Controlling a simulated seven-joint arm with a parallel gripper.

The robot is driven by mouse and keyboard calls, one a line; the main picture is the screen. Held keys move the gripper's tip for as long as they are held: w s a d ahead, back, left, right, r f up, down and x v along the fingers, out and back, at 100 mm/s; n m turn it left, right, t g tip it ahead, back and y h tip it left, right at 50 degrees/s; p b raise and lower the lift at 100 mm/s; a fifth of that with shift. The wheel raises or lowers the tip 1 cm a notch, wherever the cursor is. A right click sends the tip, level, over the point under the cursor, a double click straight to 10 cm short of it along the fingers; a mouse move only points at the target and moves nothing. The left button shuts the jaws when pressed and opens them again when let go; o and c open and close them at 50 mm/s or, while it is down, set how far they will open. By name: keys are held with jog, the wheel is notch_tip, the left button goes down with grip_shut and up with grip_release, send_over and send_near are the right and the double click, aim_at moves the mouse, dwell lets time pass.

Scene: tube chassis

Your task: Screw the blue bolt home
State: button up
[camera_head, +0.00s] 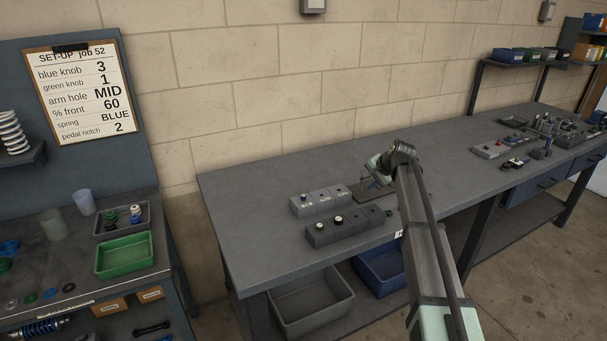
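I cannot make out the blue bolt for certain. A row of light grey blocks (324,201) stands on the long bench, with a small dark piece (305,196) on its left block. A row of darker blocks (322,238) stands in front, with small round light-topped pieces on it. My gripper (369,186) is at the right end of these rows, low over a dark flat piece on the bench. The gripper is small and partly hidden by its own wrist, so its fingers and anything between them are unclear.
The long grey bench (250,220) is clear left of the blocks. Fixtures and small parts (545,130) fill its far right. A grey bin (312,303) and a blue bin (382,270) sit below. A side bench at left holds a green tray (124,256). A set-up sheet (85,95) hangs above.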

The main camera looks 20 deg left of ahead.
aim_at(304, 196)
jog(key=s+a+g, duration=0.1)
jog(key=a, duration=0.2)
jog(key=s+a+r+h, duration=0.1)
jog(key=s+a, duration=0.1)
jog(key=a, duration=0.2)
jog(key=s+a+r+m+g+h, duration=0.1)
jog(key=s+a, duration=0.1)
jog(key=a, duration=0.2)
jog(key=shift+g, duration=0.3)
jog(key=s+a+r+h, duration=0.1)
jog(key=s+a, duration=0.1)
jog(key=s+a+r+m+g+h, duration=0.1)
jog(key=s+a, duration=0.1)
jog(key=a, duration=0.1)
jog(key=s+a+r+m+g+h, duration=0.1)
jog(key=s+a+r, duration=0.1)
jog(key=s+a, duration=0.1)
jog(key=shift+s+a, duration=0.1)
jog(key=shift+a, duration=0.15)
jog(key=shift+s+a, duration=0.2)
jog(key=shift+s, duration=0.1)
jog(key=shift+f, duration=3.35)
jog(key=n, duration=1.2)
jog(key=shift+n, duration=0.4)
jog(key=n, duration=0.5)
jog(key=shift+n, duration=0.4)
jog(key=n, duration=0.5)
